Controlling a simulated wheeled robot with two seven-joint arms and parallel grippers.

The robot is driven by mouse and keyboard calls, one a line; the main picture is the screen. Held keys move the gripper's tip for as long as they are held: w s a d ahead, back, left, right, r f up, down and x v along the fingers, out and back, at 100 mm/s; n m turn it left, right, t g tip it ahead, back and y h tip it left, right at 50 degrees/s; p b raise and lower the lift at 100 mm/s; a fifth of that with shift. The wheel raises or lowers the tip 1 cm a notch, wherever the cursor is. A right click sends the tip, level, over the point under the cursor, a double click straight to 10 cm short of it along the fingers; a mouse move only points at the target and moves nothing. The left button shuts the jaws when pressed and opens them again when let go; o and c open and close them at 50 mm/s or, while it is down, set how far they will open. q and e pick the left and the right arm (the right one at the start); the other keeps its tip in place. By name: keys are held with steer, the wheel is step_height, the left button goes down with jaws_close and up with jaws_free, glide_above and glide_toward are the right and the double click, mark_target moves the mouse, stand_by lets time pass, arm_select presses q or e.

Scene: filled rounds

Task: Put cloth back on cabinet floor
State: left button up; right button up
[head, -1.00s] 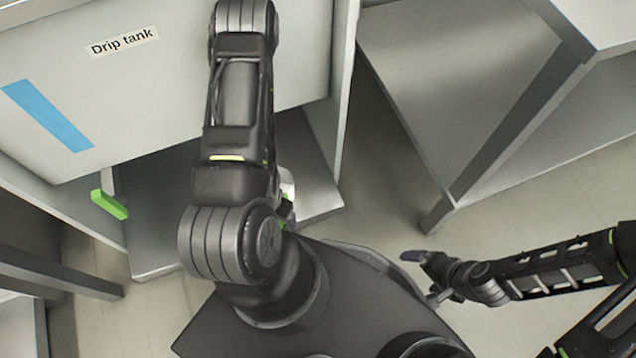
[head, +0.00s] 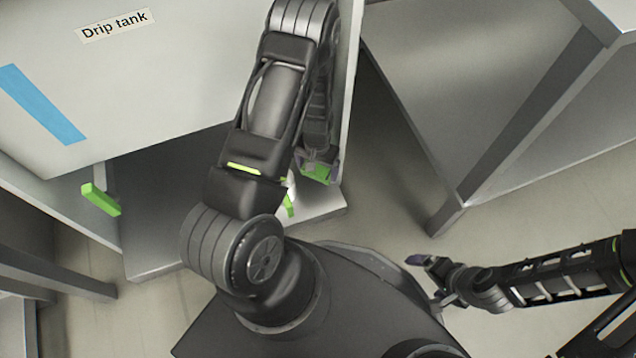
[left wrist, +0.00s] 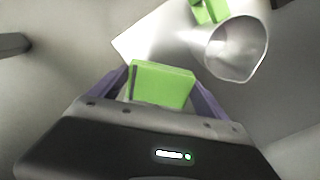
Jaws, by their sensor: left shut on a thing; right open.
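A green block-like piece, which looks like the folded cloth (head: 316,175), is held between the purple fingers of my left gripper (head: 319,172). It also shows in the left wrist view (left wrist: 162,85), with a dark stripe near one edge. The grey cabinet floor (head: 155,225) lies under the panel labelled Drip tank. The left gripper is near the right front corner of this floor. I cannot tell its height above it. My left arm hides part of the floor. My right gripper (head: 427,275) is open and empty, away from the cabinet at the lower right.
A white flared thing with a green part (left wrist: 238,48) stands close to the held piece; my arm partly covers it in the head view (head: 290,193). A green handle (head: 101,199) hangs at the left under the tank panel (head: 150,90). A grey metal frame (head: 480,140) stands at the right.

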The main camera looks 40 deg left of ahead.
arm_select(q)
steer(key=b, duration=0.1)
glide_above(318, 187)
step_height(318, 187, down, 5)
steer(key=shift+s+r, duration=0.1)
steer(key=shift+r, duration=0.05)
steer(key=shift+w+f+b, duration=0.2)
steer(key=shift+f+b, duration=1.2)
steer(key=shift+f, duration=1)
steer(key=shift+f, duration=0.2)
steer(key=o, duration=1.1)
steer(key=shift+r, duration=0.1)
